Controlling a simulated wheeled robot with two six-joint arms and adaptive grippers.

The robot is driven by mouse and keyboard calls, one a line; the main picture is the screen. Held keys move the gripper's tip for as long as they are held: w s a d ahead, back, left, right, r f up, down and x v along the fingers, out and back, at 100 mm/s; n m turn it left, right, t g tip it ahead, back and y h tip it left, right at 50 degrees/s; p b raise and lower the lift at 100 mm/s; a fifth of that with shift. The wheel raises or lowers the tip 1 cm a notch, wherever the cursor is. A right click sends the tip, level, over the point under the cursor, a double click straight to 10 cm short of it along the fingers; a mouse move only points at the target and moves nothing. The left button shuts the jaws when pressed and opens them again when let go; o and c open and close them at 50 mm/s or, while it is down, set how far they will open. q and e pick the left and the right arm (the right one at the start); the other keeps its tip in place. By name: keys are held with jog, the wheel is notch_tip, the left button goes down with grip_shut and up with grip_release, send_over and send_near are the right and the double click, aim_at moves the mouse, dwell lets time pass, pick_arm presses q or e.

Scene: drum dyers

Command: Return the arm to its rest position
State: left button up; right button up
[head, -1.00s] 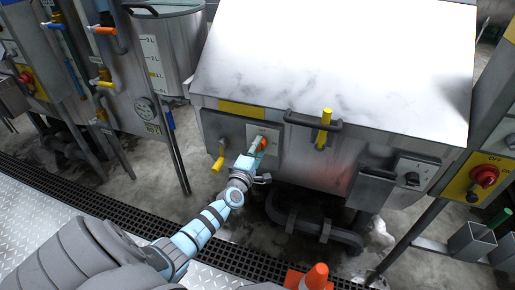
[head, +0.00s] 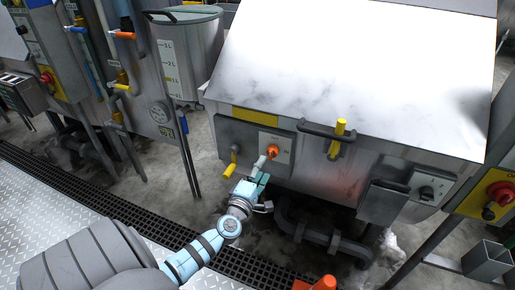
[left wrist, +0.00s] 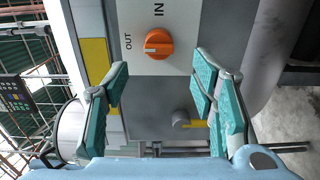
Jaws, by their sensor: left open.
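My left gripper (head: 261,176) is open and empty at the front of the grey metal machine (head: 330,175), just short of a small panel. In the left wrist view its two teal-padded fingers (left wrist: 161,85) stand apart. An orange round knob (head: 272,150) is on that panel, ahead of the fingertips and clear of them. In the left wrist view the knob (left wrist: 158,43) sits on a plate marked OUT and IN, with a gap to the fingers. My right gripper is not in view.
A yellow-handled valve (head: 229,171) sits left of the knob. A yellow-gripped lid handle (head: 336,137) is above right. Dark pipes (head: 320,237) run beneath the machine. An orange cone (head: 325,284) stands at the bottom edge. Floor plate at left (head: 40,215) is clear.

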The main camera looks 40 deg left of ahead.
pick_arm(q)
jog(key=v, duration=0.4)
jog(key=shift+s+d, duration=0.1)
jog(key=shift+s, duration=0.15)
